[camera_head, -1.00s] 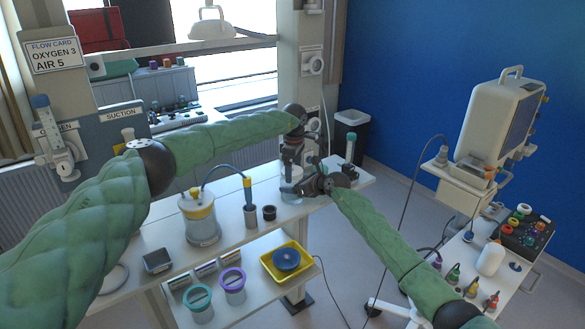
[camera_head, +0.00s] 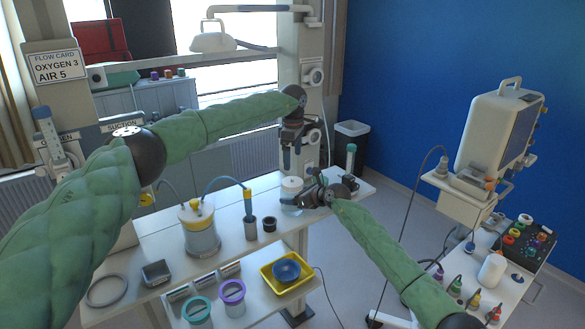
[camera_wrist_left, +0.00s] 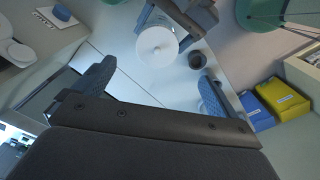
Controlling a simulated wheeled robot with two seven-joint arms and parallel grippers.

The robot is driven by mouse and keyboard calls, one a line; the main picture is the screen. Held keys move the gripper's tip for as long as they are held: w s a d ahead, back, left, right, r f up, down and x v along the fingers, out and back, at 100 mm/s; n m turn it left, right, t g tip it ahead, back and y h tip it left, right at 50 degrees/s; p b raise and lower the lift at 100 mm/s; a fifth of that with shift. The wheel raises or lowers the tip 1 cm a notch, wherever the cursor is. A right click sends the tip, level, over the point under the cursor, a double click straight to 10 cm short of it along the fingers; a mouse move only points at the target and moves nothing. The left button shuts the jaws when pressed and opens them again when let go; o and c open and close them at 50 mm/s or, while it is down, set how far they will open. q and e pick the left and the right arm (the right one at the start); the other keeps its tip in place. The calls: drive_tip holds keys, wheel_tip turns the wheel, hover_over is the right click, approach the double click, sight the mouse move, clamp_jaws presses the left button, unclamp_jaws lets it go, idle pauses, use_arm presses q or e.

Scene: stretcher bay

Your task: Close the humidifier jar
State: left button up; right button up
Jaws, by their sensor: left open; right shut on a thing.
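The humidifier jar (camera_head: 290,208) stands on the white table near its far right end, a clear body with a white round lid (camera_head: 292,185) on top. The lid also shows from above in the left wrist view (camera_wrist_left: 157,46). I cannot tell whether it is fully seated. My right gripper (camera_head: 304,198) is shut on the jar from the right, below the lid. My left gripper (camera_head: 291,163) is open and empty, pointing down above the lid and apart from it. Its two blue fingers show spread in the left wrist view (camera_wrist_left: 156,74).
A small black cup (camera_head: 269,224) and a grey holder with a yellow-topped probe (camera_head: 250,230) stand left of the jar. A larger yellow-lidded canister (camera_head: 202,238) is farther left. A green-capped tube (camera_head: 350,158) stands behind my right gripper. A yellow tray (camera_head: 301,281) is on the lower shelf.

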use_arm(q)
drive_tip(key=shift+r, duration=1.15)
use_arm(e)
drive_tip(key=shift+s+d+f, duration=0.1)
drive_tip(key=shift+f, duration=0.25)
drive_tip(key=o, duration=1.5)
drive_tip(key=shift+c, duration=0.2)
drive_tip(key=o, duration=0.5)
drive_tip(key=shift+c, duration=0.2)
use_arm(q)
drive_tip(key=shift+w+f, duration=0.2)
use_arm(e)
drive_tip(key=shift+w, duration=0.25)
drive_tip(key=shift+s+d+r+b, duration=0.2)
drive_tip(key=shift+s+d+b, duration=0.15)
use_arm(q)
wheel_tip(320, 180, down, 4)
drive_tip(key=b, duration=0.3)
drive_tip(key=shift+r, duration=0.15)
use_arm(e)
drive_tip(key=v, duration=0.5)
drive_tip(key=shift+d+f, duration=0.15)
drive_tip(key=shift+d, duration=0.1)
use_arm(q)
drive_tip(key=shift+s, duration=0.1)
use_arm(e)
drive_tip(key=shift+s+d+r, duration=0.35)
drive_tip(key=shift+s+r, duration=0.1)
